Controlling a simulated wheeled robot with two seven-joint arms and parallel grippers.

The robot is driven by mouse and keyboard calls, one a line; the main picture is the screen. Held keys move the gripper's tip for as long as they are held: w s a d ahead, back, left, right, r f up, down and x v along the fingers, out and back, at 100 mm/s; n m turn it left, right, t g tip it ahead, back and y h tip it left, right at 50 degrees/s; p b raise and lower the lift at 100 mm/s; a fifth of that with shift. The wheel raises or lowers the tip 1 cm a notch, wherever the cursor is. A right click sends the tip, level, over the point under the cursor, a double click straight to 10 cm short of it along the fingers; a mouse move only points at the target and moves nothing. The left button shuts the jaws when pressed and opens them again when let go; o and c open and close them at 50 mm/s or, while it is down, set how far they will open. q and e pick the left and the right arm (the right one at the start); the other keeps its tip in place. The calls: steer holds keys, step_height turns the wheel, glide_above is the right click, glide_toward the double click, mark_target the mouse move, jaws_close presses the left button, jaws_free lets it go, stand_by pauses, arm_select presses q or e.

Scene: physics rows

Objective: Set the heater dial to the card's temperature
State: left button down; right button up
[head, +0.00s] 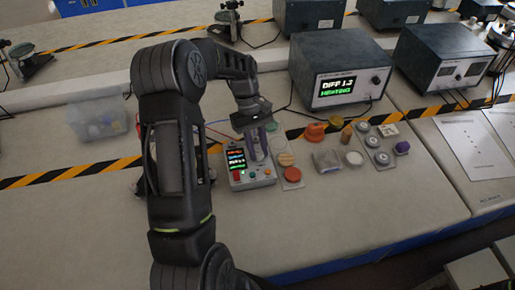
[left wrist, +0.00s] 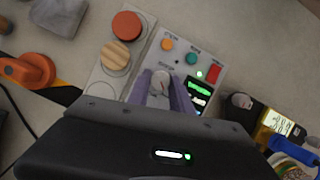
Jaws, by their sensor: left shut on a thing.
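The heater control box (head: 262,184) is a light grey unit on the bench in the head view, with a dark display of coloured lines, a red button and small coloured knobs. It also shows in the left wrist view (left wrist: 182,60). My left gripper (head: 258,152) reaches down over it, and its purple fingers (left wrist: 160,90) are shut on the pale round dial (left wrist: 159,80). The dial's pointer is too small to read. A larger dark instrument (head: 338,78) behind reads "DIFF 1.2" and "HEATING". I cannot make out a temperature card. My right gripper is not in view.
A strip with round red (head: 292,174) and wooden pieces stands beside the box. An orange object (head: 314,132) and several small items lie to the right. A clear bin (head: 97,112) stands left; paper sheets (head: 474,147) lie far right. The front bench is clear.

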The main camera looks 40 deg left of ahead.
mark_target(259, 152)
arm_select(q)
steer(key=shift+w+m, duration=0.1)
steer(key=shift+m, duration=0.3)
steer(key=c, duration=1.1)
jaws_free()
steer(key=shift+c, duration=0.2)
steer(key=shift+r, duration=0.1)
steer(key=shift+a+r, duration=0.15)
steer(key=shift+r, duration=0.1)
steer(key=b+v, duration=0.1)
steer(key=v, duration=0.2)
steer(key=shift+w+a+r, duration=0.15)
steer(key=shift+r, duration=0.2)
steer(key=p+v, duration=0.2)
steer(key=v, duration=0.1)
steer(key=shift+r, duration=0.15)
